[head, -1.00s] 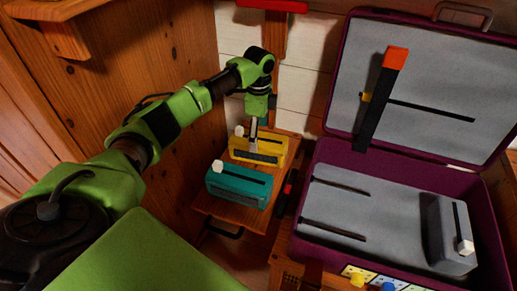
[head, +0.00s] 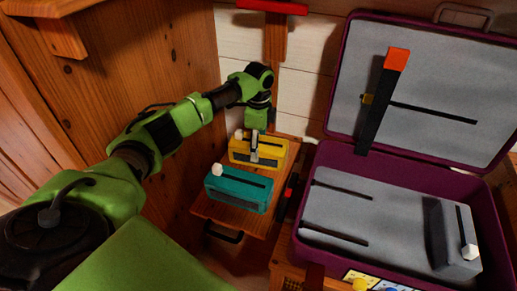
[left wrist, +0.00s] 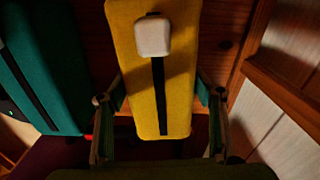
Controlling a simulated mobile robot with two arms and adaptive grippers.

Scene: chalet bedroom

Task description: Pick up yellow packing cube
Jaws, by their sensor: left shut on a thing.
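The yellow packing cube (head: 272,151) is a box with a dark strip along its top and a white knob at one end. It sits on a small wooden stand behind the teal packing cube. My left gripper (head: 254,147) reaches down over it from above and is shut on it. In the left wrist view the yellow cube (left wrist: 162,95) lies between the two fingers, one along each long side. Its underside is hidden, so I cannot tell whether it is lifted. My right gripper is not in view.
The teal packing cube (head: 240,191) sits close in front on the wooden stand (head: 229,219). An open purple suitcase (head: 311,166) stands at right, with a grey packing cube (head: 450,240) inside and bare grey room at its left. Wooden panelling (head: 140,60) rises at left.

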